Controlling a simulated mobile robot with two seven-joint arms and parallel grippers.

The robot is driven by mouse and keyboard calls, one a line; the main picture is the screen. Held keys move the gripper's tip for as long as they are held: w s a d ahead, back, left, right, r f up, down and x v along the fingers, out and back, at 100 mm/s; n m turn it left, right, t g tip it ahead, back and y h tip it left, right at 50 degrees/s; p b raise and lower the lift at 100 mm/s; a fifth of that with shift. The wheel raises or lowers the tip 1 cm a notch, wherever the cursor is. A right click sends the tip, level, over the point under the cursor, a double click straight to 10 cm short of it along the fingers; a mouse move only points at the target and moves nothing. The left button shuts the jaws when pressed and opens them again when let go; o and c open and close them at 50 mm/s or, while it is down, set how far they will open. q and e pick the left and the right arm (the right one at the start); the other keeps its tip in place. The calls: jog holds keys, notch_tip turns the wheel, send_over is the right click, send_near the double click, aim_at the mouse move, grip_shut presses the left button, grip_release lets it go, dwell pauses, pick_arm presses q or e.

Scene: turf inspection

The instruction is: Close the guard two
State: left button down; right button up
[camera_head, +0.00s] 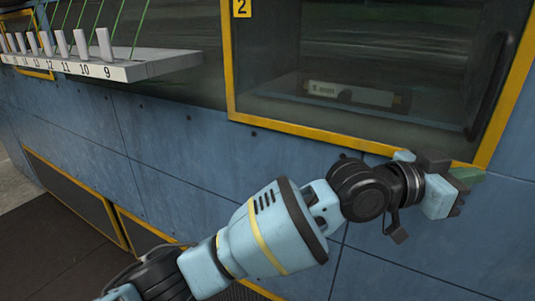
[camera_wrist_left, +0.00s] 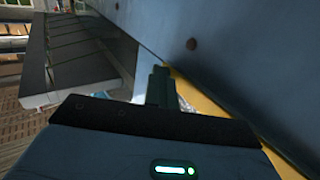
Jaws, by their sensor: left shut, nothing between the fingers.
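Guard two (camera_head: 350,140) is a yellow-framed, see-through panel with a "2" label at its top left. It covers a dark recess in the blue wall, and I cannot tell whether it sits fully flush. Its dark upright handle (camera_head: 489,85) is near the right side. My left gripper (camera_head: 468,174) is by the guard's lower right corner, shut and empty; I cannot tell whether it touches the frame. In the left wrist view the green fingers (camera_wrist_left: 158,86) are together, beside the yellow frame edge (camera_wrist_left: 205,106). My right gripper is not in view.
Behind the guard lies a pale device (camera_head: 350,94). A grey shelf (camera_head: 150,66) with numbered slots and several white pegs juts out from the wall at the upper left. Yellow-edged dark panels (camera_head: 70,195) are low on the left.

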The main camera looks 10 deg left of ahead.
pick_arm(q)
jog(key=shift+w+a+r, duration=0.1)
jog(key=shift+w+r, duration=0.1)
jog(key=shift+r, duration=0.05)
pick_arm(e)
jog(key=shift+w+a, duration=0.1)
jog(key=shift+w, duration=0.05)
